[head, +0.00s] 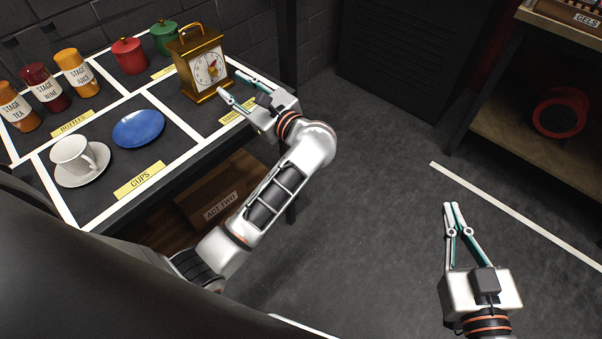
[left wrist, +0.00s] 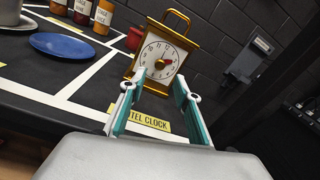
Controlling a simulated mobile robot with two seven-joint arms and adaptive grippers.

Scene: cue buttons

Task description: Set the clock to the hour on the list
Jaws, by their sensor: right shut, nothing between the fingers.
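The gold mantel clock (head: 203,65) stands upright on the black table at the back right, with a white dial and a handle on top. In the left wrist view the clock (left wrist: 163,52) is straight ahead, and a red piece shows near the middle of its dial. My left gripper (head: 230,84) is in front of the clock, open, its fingers spread; I cannot tell if a fingertip touches the clock. It also shows in the left wrist view (left wrist: 159,78). My right gripper (head: 453,206) is shut and empty over the floor. No list is readable in these views.
Bottles (head: 75,72), a red canister (head: 129,55), a green canister (head: 165,37), a blue plate (head: 138,128) and a white cup (head: 74,154) on a saucer share the taped table. A mantel clock label (left wrist: 148,119) lies before the clock.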

